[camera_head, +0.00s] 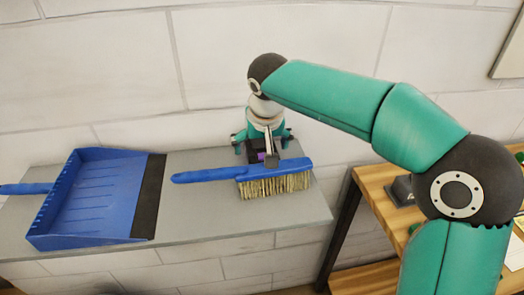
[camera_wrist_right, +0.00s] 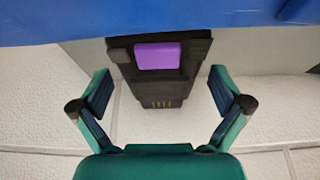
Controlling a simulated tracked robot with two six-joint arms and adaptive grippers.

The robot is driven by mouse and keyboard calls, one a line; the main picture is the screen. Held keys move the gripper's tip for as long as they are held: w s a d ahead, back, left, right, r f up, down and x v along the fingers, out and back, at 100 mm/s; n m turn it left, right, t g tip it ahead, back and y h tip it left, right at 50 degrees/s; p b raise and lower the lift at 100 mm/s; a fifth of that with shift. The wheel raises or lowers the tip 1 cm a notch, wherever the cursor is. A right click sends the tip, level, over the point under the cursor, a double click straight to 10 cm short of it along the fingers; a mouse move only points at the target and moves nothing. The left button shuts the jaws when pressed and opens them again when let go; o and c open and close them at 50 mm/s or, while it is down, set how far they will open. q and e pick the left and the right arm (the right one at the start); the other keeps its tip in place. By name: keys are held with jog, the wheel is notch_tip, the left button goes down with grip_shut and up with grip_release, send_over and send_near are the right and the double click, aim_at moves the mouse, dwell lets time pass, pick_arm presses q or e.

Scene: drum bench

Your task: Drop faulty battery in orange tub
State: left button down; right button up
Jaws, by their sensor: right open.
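The battery (camera_head: 261,156) is a dark block with a purple patch, near the back of the grey shelf. In the right wrist view the battery (camera_wrist_right: 158,56) lies between the spread fingers, with a gap on each side. My right gripper (camera_head: 263,139) is open above the shelf, and its fingers (camera_wrist_right: 160,88) do not touch the battery. The blue brush partly hides the battery in the head view. I see no orange tub, and my left gripper is out of view.
A blue brush (camera_head: 205,175) with pale bristles lies close in front of the battery. A blue dustpan (camera_head: 95,200) lies at the left of the grey shelf (camera_head: 200,230). A wooden table (camera_head: 378,183) stands at the right, beneath my right arm. A white brick wall is behind.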

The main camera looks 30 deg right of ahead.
jog(key=shift+f, duration=0.25)
jog(key=c, duration=1.5)
jog(key=shift+w+r, duration=0.1)
jog(key=shift+c, duration=1.3)
jog(key=shift+r, duration=0.15)
